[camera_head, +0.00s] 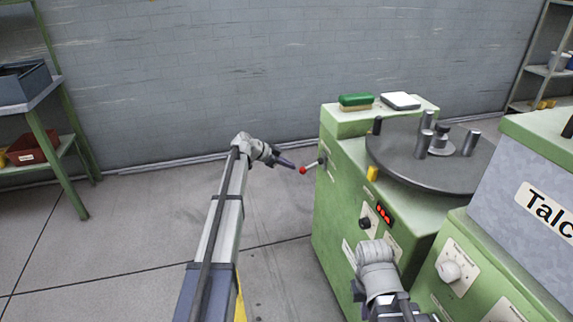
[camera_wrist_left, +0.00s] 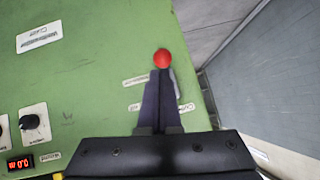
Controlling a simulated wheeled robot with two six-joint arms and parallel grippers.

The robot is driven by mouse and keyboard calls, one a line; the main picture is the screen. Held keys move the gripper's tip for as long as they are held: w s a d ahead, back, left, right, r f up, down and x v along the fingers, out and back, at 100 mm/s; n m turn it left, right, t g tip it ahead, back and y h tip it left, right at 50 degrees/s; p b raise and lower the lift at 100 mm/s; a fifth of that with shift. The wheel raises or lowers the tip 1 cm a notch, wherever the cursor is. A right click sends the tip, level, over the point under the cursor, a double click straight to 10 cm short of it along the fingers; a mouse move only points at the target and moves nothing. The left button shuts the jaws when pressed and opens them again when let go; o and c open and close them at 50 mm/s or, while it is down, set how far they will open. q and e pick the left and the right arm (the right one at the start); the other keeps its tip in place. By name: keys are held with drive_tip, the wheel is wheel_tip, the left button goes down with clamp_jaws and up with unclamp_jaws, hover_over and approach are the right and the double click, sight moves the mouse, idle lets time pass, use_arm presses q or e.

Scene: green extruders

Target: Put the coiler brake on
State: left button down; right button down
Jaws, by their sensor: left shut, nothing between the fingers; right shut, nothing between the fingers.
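The coiler brake is a short lever with a red ball knob (camera_head: 303,170), sticking out of the left side of the green machine (camera_head: 335,215). In the left wrist view the red knob (camera_wrist_left: 163,59) is just beyond the fingertips, and small labels sit on the green panel beside it. My left gripper (camera_head: 291,165) is shut and empty, its tips pointing at the knob from the left, very close; I cannot tell if they touch. My right gripper (camera_head: 402,308) is at the bottom edge in front of the machine, shut, its fingers mostly out of sight.
The machine carries a dark round turntable (camera_head: 395,165) with upright pegs, a red display (camera_head: 385,214) and knobs. Another machine marked Talc (camera_head: 535,200) stands at right. Shelves stand at far left.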

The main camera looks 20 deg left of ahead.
use_arm(q)
drive_tip(key=s+a+r+p, duration=0.1)
drive_tip(key=s+a+r, duration=0.1)
drive_tip(key=s+a, duration=0.4)
drive_tip(key=shift+s+a, duration=0.3)
drive_tip(key=shift+a, duration=0.4)
drive_tip(key=s+d+f+n+g+y, duration=0.1)
drive_tip(key=s+d+f+g, duration=0.15)
drive_tip(key=s+d, duration=0.6)
drive_tip(key=s+d+f+n+g+y, duration=0.1)
drive_tip(key=s+d+f+n+g, duration=0.15)
drive_tip(key=s+d, duration=0.65)
drive_tip(key=s+d+f+n+g+y, duration=0.1)
drive_tip(key=s+d+n+y, duration=0.1)
drive_tip(key=s+d, duration=0.35)
drive_tip(key=s+d+f+n+y, duration=0.1)
drive_tip(key=s+d+y, duration=0.15)
drive_tip(key=s, duration=0.65)
drive_tip(key=s+d+f+n+g+y, duration=0.1)
drive_tip(key=s+d+n+y, duration=0.1)
drive_tip(key=s+d, duration=0.35)
wheel_tip(320, 180, up, 29)
drive_tip(key=a+p, duration=0.1)
drive_tip(key=p, duration=2.8)
drive_tip(key=shift+s+a, duration=0.35)
drive_tip(key=shift+a, duration=0.05)
